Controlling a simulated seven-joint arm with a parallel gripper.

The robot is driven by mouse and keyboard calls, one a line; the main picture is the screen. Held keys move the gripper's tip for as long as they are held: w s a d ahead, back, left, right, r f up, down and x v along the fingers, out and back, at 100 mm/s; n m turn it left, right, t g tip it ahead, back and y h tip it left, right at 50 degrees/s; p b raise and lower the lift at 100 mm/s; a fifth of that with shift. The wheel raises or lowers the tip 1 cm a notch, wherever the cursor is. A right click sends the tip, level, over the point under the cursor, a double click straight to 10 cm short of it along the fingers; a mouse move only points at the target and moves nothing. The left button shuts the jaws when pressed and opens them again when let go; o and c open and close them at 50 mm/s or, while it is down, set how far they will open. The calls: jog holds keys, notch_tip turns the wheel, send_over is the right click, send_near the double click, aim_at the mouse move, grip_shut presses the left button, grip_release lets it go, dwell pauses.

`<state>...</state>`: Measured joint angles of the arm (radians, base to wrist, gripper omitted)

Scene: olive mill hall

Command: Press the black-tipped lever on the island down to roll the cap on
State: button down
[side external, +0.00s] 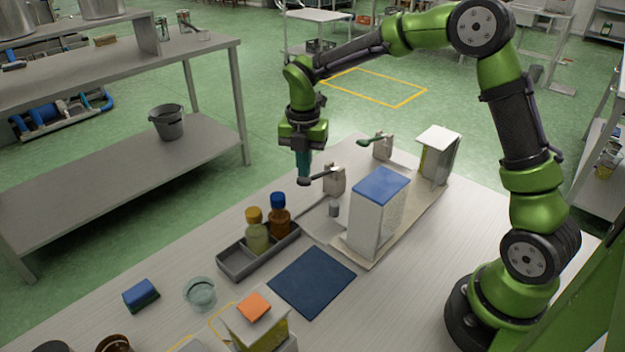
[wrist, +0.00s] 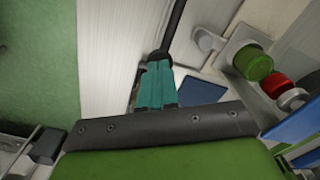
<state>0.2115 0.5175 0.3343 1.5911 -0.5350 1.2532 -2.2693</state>
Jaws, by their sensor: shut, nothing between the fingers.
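The black-tipped lever (side external: 318,178) sticks out to the left from a small grey block (side external: 334,181) on the island. It is close to level, and its tip also shows in the wrist view (wrist: 160,57). My gripper (side external: 304,178) has teal fingers, shut and empty, pointing down at the black tip. In the wrist view the fingertips (wrist: 157,66) are right beside the tip; I cannot tell whether they touch it. A small grey cylinder (side external: 334,209) sits below the block. I cannot make out a cap on a bottle there.
A blue-topped white box (side external: 370,215) stands right of the lever. Behind are a green-tipped lever (side external: 371,140) and a white-topped box (side external: 438,152). In front, a grey tray (side external: 240,265) holds two bottles, beside a dark blue mat (side external: 312,282).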

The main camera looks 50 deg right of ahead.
jog(key=shift+r, duration=0.25)
jog(key=shift+r, duration=2.55)
